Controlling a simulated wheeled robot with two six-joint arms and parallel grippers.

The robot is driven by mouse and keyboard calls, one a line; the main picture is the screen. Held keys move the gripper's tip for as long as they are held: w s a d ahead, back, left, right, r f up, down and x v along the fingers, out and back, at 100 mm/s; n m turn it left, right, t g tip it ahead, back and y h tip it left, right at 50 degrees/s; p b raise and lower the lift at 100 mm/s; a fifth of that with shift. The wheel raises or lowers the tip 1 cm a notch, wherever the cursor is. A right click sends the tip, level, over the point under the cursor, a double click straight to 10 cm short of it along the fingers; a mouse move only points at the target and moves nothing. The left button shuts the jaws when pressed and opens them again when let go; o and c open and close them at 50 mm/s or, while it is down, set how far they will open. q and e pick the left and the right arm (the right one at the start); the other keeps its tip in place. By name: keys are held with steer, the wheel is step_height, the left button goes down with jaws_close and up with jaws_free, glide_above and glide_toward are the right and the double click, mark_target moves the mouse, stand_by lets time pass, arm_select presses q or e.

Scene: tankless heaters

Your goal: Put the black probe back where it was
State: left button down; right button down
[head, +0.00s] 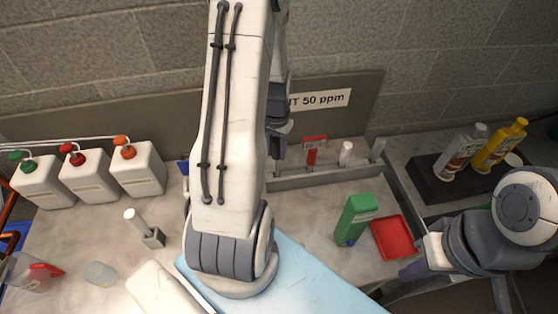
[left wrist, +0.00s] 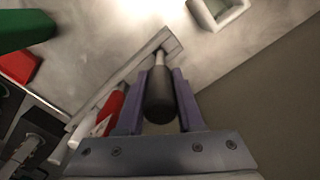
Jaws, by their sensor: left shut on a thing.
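The black probe (left wrist: 160,97) is held between the two fingers of my left gripper (left wrist: 158,88) in the left wrist view. Its thin pale tip points at the grey rack (left wrist: 128,78), at or just above it; I cannot tell if it is inside a slot. In the head view the rack (head: 330,178) lies along the back wall, and my left arm hides the probe and most of the left gripper (head: 281,143). The red-labelled probe (head: 311,152) and a white probe (head: 345,153) stand in the rack. My right gripper (head: 410,270) is low at the right, its jaws unclear.
A green bottle (head: 355,217) and a red tray (head: 408,238) are in front of the rack. White jugs (head: 90,178) line the left back. A grey holder with a white stick (head: 152,238) stands left of my arm. Yellow and white bottles (head: 497,145) stand on a dark tray at right.

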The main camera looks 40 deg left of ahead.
mark_target(276, 159)
arm_select(q)
step_height(276, 159, down, 4)
steer(key=shift+p, duration=0.5)
steer(key=shift+f, duration=0.35)
steer(key=shift+s+f, duration=0.1)
steer(key=shift+f, duration=0.05)
steer(key=c, duration=0.5)
jaws_free()
steer(key=shift+c, duration=0.2)
